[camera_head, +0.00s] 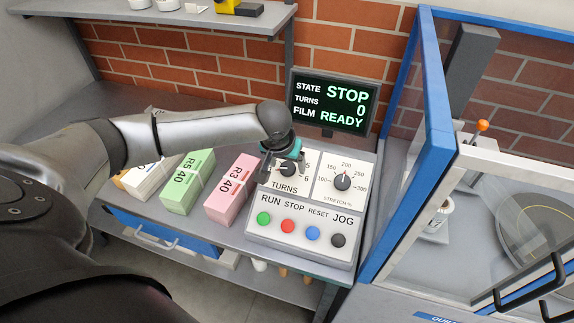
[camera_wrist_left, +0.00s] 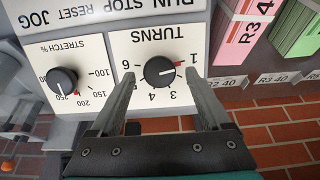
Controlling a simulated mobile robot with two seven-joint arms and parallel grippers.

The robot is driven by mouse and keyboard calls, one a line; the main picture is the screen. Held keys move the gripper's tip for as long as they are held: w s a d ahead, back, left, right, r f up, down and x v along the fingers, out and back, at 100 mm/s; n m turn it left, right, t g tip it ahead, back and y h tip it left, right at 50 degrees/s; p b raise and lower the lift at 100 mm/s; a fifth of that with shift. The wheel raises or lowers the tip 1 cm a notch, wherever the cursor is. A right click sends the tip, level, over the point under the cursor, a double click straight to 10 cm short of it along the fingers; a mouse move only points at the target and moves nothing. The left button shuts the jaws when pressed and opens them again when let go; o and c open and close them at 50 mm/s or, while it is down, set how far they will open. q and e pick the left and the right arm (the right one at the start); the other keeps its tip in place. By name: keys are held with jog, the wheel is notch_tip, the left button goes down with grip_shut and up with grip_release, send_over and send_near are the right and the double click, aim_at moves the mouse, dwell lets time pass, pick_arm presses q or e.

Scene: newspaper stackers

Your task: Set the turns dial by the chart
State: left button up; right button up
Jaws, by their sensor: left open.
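The turns dial (camera_wrist_left: 159,71) is a round black knob on a white plate marked TURNS. Its pointer is toward the 1, near a small red mark. My left gripper (camera_wrist_left: 160,90) is open, with one finger on each side of the knob in the wrist view; I cannot tell whether they touch it. In the head view my left gripper (camera_head: 284,160) is over the TURNS plate (camera_head: 284,186) and hides much of the dial. No chart is clearly seen in either view. My right gripper is out of view.
The stretch dial (camera_head: 342,181) sits right of the turns plate, above several coloured buttons (camera_head: 288,226). The screen (camera_head: 332,101) reads STOP, 0, READY. Green (camera_head: 188,181) and pink (camera_head: 232,187) bundles lie left. A blue-framed enclosure (camera_head: 437,130) stands close on the right.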

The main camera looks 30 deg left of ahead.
pick_arm(q)
jog(key=shift+w+f, duration=0.1)
jog(key=shift+f, duration=0.1)
grip_shut()
dwell(0.6)
